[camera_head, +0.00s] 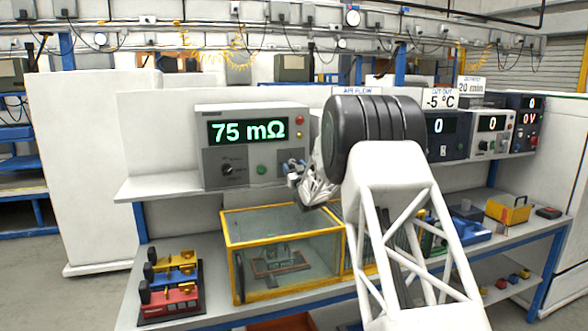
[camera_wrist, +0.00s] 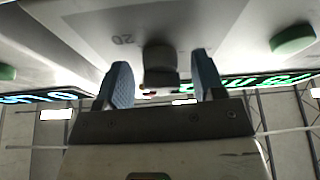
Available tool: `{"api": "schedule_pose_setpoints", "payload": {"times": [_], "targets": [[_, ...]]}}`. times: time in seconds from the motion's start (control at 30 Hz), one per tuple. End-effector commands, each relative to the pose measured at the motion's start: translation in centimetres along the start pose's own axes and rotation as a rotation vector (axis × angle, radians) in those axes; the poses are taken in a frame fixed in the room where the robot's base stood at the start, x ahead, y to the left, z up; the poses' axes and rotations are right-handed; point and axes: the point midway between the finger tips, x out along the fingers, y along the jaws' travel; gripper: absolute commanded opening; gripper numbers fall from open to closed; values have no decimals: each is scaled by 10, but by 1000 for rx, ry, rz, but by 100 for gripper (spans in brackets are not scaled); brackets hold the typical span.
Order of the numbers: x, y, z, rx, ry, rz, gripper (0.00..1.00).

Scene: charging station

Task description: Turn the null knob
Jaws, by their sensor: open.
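In the wrist view my gripper (camera_wrist: 162,82) is open, with one blue-grey finger on each side of a dark knob (camera_wrist: 160,62). The knob is on a grey panel with an upside-down "20" printed beside it. I cannot tell whether either finger touches it. No label reading "null" is legible. My arm hides part of the panels in the head view. The 75 mΩ meter has its own black knob (camera_head: 228,169) and a green button (camera_head: 262,169).
More instruments (camera_head: 493,124) stand on the shelf to the right. A yellow-framed glass box (camera_head: 284,218) sits on the bench below my gripper. Red, blue and yellow clamp-like blocks (camera_head: 172,282) are at the left. The shelf's left end (camera_head: 158,188) is clear.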

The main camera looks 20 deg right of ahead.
Motion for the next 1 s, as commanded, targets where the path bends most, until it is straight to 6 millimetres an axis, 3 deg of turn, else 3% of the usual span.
{"api": "schedule_pose_setpoints", "payload": {"times": [0.13, 0.43, 1.0], "targets": [[0, 0, 0, 0, 0, 0, 63], [0, 0, 0, 0, 0, 0, 17], [0, -2, 0, 121, -1, 50, 16]]}}
